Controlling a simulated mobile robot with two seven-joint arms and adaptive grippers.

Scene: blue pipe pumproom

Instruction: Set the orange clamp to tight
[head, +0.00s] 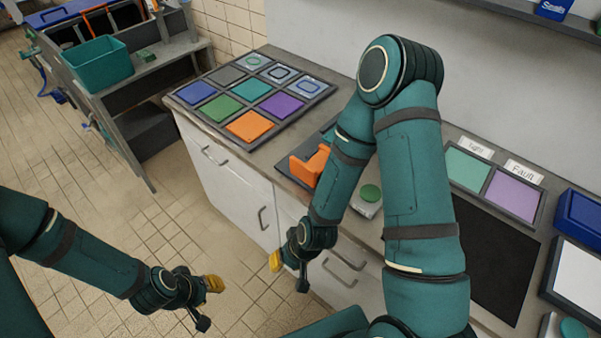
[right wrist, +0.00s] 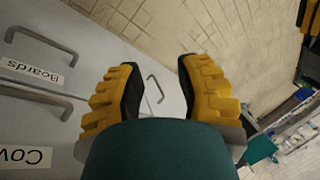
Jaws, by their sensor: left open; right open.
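The orange clamp (head: 308,166) sits on the counter in the head view, on a dark base. My right forearm covers its right side, so its setting cannot be told. My right gripper (head: 288,268) hangs in front of the cabinet, below and nearer than the clamp and apart from it. In the right wrist view its yellow-padded fingers (right wrist: 160,82) are spread and empty, facing the floor and cabinet front. My left gripper (head: 208,300) is open and empty over the tiled floor at lower left. A label reading "Tight" (head: 475,147) lies above a green pad (head: 467,168).
A "Fault" label (head: 523,172) lies above a purple pad (head: 513,195). A tray of coloured tiles (head: 250,95) lies left of the clamp. Cabinet handles (head: 345,272) protrude below the counter.

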